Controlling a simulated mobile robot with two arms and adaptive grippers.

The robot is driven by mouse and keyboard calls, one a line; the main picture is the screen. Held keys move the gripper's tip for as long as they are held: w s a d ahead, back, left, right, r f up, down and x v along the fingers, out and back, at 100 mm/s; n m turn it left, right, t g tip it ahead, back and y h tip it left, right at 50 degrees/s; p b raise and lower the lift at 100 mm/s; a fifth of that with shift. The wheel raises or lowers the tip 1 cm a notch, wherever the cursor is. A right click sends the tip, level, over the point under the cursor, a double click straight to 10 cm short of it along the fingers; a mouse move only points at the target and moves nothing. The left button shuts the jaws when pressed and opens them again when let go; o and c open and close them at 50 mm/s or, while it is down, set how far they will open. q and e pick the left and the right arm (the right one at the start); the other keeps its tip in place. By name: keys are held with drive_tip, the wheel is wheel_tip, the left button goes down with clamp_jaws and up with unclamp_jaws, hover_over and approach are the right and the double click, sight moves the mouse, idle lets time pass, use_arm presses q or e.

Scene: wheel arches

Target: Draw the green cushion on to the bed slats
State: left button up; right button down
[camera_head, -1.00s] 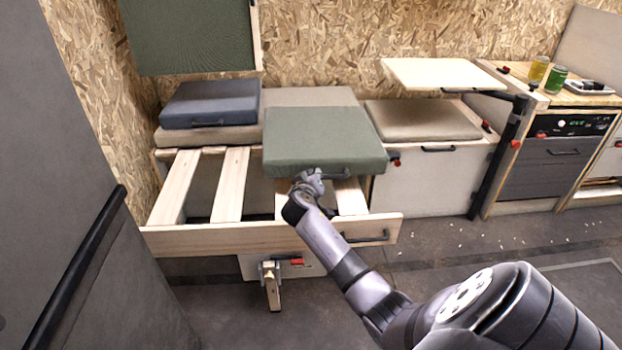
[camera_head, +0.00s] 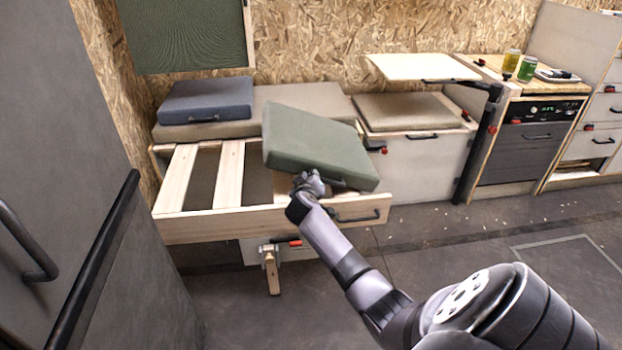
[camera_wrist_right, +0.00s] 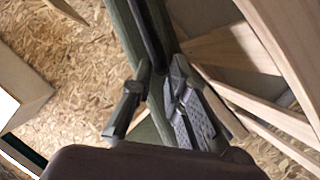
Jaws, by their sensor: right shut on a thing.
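The green cushion (camera_head: 315,142) lies askew over the right part of the bed slats (camera_head: 228,178), tilted with its right front corner lower. Its back left part is by the beige bench cushion (camera_head: 325,98). My right gripper (camera_head: 308,182) is at the cushion's front edge, shut on its black handle. In the right wrist view the fingers (camera_wrist_right: 160,105) stand on either side of the green edge and the handle (camera_wrist_right: 150,35). The cushion hides the slats beneath it. My left gripper is not in view.
The slats' wooden front board (camera_head: 230,225) has a black handle at its right. A blue-grey cushion (camera_head: 205,98) rests at the back left. A light table top (camera_head: 420,67) on a black post stands to the right. A grey cabinet (camera_head: 60,130) is close at left.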

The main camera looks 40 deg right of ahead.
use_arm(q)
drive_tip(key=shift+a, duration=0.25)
use_arm(e)
drive_tip(key=shift+r, duration=0.1)
drive_tip(key=c, duration=1.5)
unclamp_jaws()
